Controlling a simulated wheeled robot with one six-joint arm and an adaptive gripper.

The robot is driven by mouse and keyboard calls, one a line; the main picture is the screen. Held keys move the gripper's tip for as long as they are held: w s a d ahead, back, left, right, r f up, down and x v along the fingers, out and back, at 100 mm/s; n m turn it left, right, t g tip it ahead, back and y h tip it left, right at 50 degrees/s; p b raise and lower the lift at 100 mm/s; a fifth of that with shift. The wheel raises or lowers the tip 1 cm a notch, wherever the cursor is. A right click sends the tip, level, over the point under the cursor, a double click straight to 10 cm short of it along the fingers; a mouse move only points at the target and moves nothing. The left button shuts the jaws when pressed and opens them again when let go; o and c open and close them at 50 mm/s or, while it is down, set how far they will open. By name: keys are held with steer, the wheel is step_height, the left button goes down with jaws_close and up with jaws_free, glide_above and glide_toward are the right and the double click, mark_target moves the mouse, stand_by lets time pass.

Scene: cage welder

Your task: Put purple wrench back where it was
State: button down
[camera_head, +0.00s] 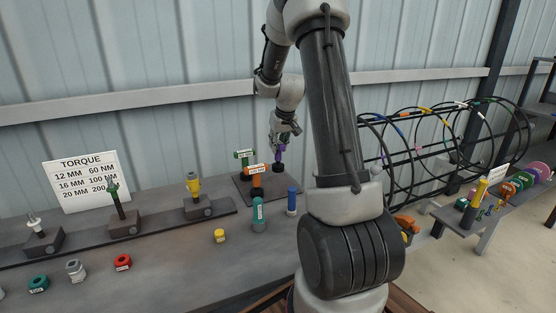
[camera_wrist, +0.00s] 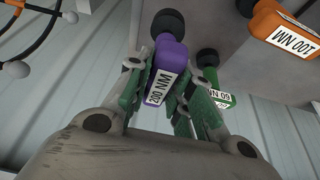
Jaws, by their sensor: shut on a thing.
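The purple wrench (camera_wrist: 170,62), labelled 200 NM, is held between the green-padded fingers of my gripper (camera_wrist: 158,85) in the wrist view. Its black round end points away from my gripper. In the head view the purple wrench (camera_head: 281,150) is small beneath my gripper (camera_head: 284,138), over the dark plate (camera_head: 245,190) at the back of the bench. Its black end is at or just above the plate; I cannot tell whether it touches. The orange 100 NM wrench (camera_head: 258,178) and the green 60 NM wrench (camera_head: 243,158) stand on the plate to its left.
In front of the plate stand a teal cylinder (camera_head: 258,214) and a blue cylinder (camera_head: 292,200). A yellow-topped tool (camera_head: 194,186) and a TORQUE sign (camera_head: 82,180) are further left. A wire cage with rings (camera_head: 440,140) is at right. The wall is close behind.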

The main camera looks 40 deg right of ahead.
mark_target(278, 154)
steer(key=shift+f, duration=2.15)
steer(key=shift+f, duration=0.1)
steer(key=c, duration=1.3)
jaws_free()
steer(key=shift+o, duration=0.2)
steer(key=s+a+r, duration=0.3)
steer(key=s+r, duration=0.2)
steer(key=r, duration=0.3)
steer(key=s+a+r, duration=0.4)
steer(key=s+r, duration=0.1)
steer(key=r, duration=0.4)
steer(key=s+a+r, duration=0.1)
steer(key=s+a, duration=0.2)
steer(key=s, duration=0.5)
steer(key=s+a+r+n, duration=0.1)
steer(key=s+a, duration=0.3)
steer(key=s, duration=0.3)
steer(key=s+a+r+n+y, duration=0.1)
steer(key=s+a, duration=0.3)
steer(key=s, duration=0.4)
steer(key=shift+s, duration=0.35)
